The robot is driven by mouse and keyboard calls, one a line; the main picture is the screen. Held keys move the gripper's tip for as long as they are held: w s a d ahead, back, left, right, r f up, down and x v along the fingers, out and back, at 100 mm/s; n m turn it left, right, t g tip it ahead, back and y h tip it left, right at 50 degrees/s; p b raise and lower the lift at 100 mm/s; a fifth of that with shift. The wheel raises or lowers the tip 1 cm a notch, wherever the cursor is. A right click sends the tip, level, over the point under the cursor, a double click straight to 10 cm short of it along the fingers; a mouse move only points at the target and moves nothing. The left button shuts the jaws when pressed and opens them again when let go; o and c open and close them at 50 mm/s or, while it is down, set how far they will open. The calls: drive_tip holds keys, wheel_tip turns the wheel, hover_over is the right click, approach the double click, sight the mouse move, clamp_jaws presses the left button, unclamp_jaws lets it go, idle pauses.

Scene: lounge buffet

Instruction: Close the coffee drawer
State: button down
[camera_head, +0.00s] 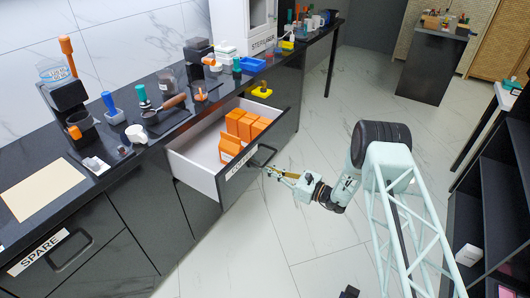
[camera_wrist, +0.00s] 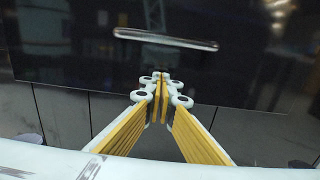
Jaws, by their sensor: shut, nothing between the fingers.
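The coffee drawer (camera_head: 205,177) stands pulled out from the black counter in the head view. It has white walls, a dark front with a white label (camera_head: 238,165), and several orange packs (camera_head: 241,125) inside. My gripper (camera_head: 268,170) is shut and empty, close in front of the drawer front beside the label. In the wrist view, my gripper (camera_wrist: 162,80) points at a dark glossy front (camera_wrist: 230,70), just below a metallic bar handle (camera_wrist: 165,39). I cannot tell whether the fingertips touch the front.
The counter top carries a coffee grinder (camera_head: 68,97), a portafilter (camera_head: 165,110) and several cups and tools. A closed drawer labelled SPARE (camera_head: 38,252) is at the lower left. The tiled floor (camera_head: 300,225) in front of the drawer is free. Black shelves (camera_head: 495,190) stand at the right.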

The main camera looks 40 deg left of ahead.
drive_tip(key=shift+s+a+b, duration=0.2)
drive_tip(key=shift+a+b, duration=0.35)
drive_tip(key=shift+a, duration=0.6)
idle(0.9)
drive_tip(key=shift+s+a+b, duration=0.2)
drive_tip(key=shift+a+b, duration=0.15)
drive_tip(key=shift+a, duration=0.6)
drive_tip(key=shift+s+a, duration=0.7)
drive_tip(key=shift+a, duration=3.05)
drive_tip(key=shift+s+a, duration=0.7)
drive_tip(key=shift+a, duration=3)
drive_tip(key=shift+s+a, duration=0.7)
drive_tip(key=shift+a, duration=3.05)
drive_tip(key=shift+s+a, duration=0.15)
drive_tip(key=shift+a, duration=0.55)
drive_tip(key=shift+s+a, duration=0.1)
drive_tip(key=shift+a, duration=0.55)
